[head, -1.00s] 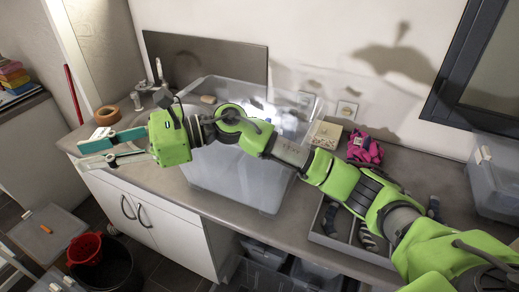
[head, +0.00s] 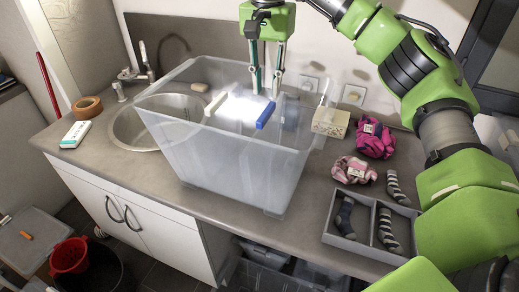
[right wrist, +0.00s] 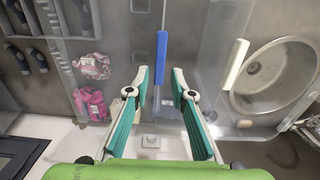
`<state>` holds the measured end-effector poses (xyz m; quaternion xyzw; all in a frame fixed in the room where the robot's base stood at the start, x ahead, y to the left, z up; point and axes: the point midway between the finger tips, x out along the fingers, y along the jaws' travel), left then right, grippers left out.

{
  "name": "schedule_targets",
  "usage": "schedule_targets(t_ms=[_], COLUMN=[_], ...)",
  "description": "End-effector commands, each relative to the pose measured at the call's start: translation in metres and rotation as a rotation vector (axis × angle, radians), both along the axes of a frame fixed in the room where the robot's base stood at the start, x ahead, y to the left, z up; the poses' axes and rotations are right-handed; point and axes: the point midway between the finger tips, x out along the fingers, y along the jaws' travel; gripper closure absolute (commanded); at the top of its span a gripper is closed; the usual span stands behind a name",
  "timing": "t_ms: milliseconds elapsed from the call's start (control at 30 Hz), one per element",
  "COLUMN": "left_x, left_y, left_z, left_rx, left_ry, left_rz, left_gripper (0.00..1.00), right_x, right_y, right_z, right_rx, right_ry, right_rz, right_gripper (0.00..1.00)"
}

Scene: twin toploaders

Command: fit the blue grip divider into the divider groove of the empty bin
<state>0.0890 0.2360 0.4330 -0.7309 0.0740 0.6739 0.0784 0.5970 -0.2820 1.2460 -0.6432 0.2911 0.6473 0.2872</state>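A large clear bin (head: 225,165) stands on the counter beside the sink. A blue grip (head: 265,115) and a white grip (head: 215,103) show at its top, the blue one to the right; their clear panels are hard to make out. My right gripper (head: 264,92) points down at the bin's far side, open and empty, just behind the blue grip. In the right wrist view the blue grip (right wrist: 161,58) lies ahead of the gap between the open fingertips (right wrist: 160,80), and the white grip (right wrist: 236,64) is to the right. The groove cannot be made out. My left gripper is out of view.
A sink (head: 140,125) with a tap is left of the bin. A grey tray (head: 345,238) with striped socks, pink bundles (head: 374,138) and a small box (head: 330,122) are to the right. A white pack (head: 75,134) and a tape roll (head: 88,107) lie at the left.

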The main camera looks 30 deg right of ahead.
Motion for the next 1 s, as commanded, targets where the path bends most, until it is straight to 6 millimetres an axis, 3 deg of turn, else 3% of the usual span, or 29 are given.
schedule_targets(t_ms=[33,233,567,1000], left_x=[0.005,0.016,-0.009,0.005], left_y=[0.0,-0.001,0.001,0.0], left_z=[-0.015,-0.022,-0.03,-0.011], left_rx=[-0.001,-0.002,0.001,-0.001], left_ry=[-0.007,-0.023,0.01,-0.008], left_rz=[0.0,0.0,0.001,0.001], left_gripper=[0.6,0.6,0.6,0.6], right_x=[0.0,0.0,-0.002,-0.004], right_y=[0.0,0.0,0.001,-0.001], right_z=[-0.014,-0.027,-0.081,-0.123], right_rx=[0.0,0.002,0.004,0.001], right_ry=[-0.001,0.001,0.003,0.003], right_rz=[0.0,0.0,0.002,0.0], right_gripper=[0.78,0.78,0.78,0.78])
